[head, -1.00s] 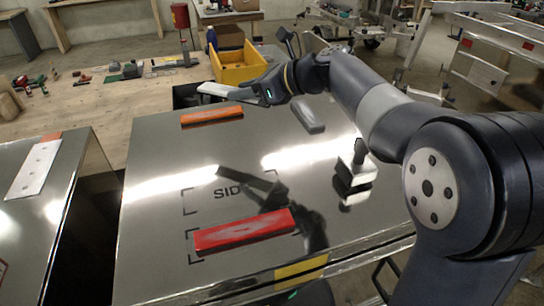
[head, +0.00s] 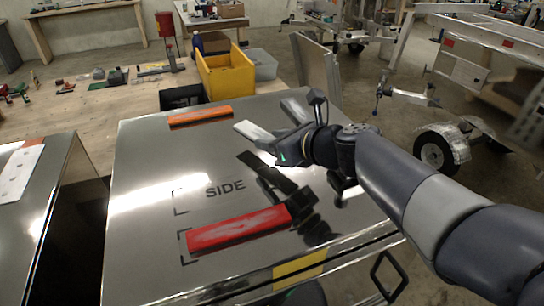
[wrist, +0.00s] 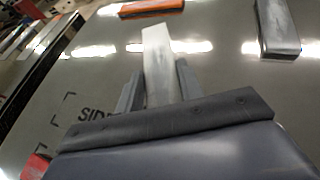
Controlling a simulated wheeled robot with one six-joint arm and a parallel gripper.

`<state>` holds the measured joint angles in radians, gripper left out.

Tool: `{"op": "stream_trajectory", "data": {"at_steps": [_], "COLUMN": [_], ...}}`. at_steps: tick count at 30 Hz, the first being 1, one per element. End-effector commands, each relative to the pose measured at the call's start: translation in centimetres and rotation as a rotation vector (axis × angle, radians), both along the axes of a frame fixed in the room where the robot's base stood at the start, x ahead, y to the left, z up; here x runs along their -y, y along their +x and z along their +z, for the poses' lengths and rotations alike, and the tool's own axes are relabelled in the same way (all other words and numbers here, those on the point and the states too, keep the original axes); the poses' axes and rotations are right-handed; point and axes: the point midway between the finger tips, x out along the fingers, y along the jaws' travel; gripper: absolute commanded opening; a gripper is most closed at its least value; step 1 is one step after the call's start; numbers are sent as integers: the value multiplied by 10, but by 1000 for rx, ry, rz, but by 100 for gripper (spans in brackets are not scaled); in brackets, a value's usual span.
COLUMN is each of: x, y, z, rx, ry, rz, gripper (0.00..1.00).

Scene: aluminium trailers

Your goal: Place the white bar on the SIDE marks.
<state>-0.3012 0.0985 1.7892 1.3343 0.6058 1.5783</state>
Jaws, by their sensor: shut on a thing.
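The white bar (head: 254,131) is held in my gripper (head: 279,146) above the shiny metal panel. In the wrist view the bar (wrist: 157,52) sticks out forward between the two fingers of my gripper (wrist: 157,85), which are shut on it. The SIDE marks (head: 225,189), black lettering with corner brackets, lie on the panel to the left and nearer than the bar. They also show in the wrist view (wrist: 92,114), partly hidden by my gripper. A red bar (head: 238,230) lies in the lower bracketed area, just below the lettering.
An orange bar (head: 200,116) lies at the panel's far edge, and a grey bar (head: 296,108) lies behind my gripper. A yellow bin (head: 226,73) stands beyond the panel. The panel (head: 145,160) is bare on its left side.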

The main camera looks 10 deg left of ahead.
Motion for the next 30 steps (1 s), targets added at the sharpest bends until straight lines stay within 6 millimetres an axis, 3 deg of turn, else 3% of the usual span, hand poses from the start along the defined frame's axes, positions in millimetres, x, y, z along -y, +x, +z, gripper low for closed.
{"op": "stream_trajectory", "data": {"at_steps": [7, 20, 21, 28, 30], "x": [0, 0, 0, 0, 0], "y": [0, 0, 0, 0, 0], "z": [-35, -41, -40, -40, -40], "rx": [-2, 1, 1, 0, 0], "ry": [-1, -1, -1, 0, 0], "rz": [0, 0, 0, 0, 0], "gripper": [13, 13, 37, 56, 58]}}
